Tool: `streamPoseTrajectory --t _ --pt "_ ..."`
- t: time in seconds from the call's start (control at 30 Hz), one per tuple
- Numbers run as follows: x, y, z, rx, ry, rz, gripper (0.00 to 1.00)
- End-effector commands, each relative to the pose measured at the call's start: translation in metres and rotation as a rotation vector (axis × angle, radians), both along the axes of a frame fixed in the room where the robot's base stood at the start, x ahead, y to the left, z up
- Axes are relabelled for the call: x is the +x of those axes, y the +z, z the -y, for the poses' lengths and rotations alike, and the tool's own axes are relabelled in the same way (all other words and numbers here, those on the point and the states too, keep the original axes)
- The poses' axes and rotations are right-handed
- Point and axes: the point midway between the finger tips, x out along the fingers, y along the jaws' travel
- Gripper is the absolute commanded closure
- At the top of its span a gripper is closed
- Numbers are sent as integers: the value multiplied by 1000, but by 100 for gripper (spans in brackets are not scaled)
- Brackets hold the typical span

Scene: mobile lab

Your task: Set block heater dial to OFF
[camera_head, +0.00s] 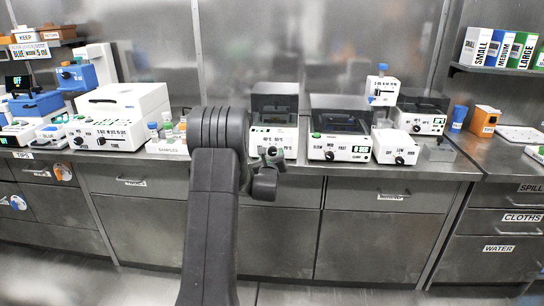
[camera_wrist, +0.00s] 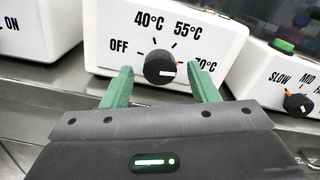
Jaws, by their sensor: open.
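The block heater (camera_wrist: 110,50) is a white box with a dark upper part, and it also shows in the head view (camera_head: 285,140) on the counter. Its front has a round black dial (camera_wrist: 159,67) with the labels OFF, 40°C, 55°C and 70°C. My gripper (camera_wrist: 161,82) is open, with one green finger on each side below the dial. Contact with the dial cannot be told. In the head view my gripper (camera_head: 270,160) is in front of the heater.
To the right of the heater is a white device (camera_head: 340,150) with a SLOW, MID, FAST dial. A small white box (camera_head: 396,147) with a dial stands further right. To the left are a samples rack (camera_head: 167,146) and a white machine (camera_head: 110,134). Drawers are below the counter edge.

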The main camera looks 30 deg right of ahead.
Motion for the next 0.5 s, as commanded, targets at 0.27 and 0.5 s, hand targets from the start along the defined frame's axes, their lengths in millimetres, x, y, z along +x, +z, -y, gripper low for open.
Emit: streamPoseTrajectory --t 0.27,0.5 --pt "0 0 0 0 0 0 50" --pt "0 0 0 0 0 0 91"
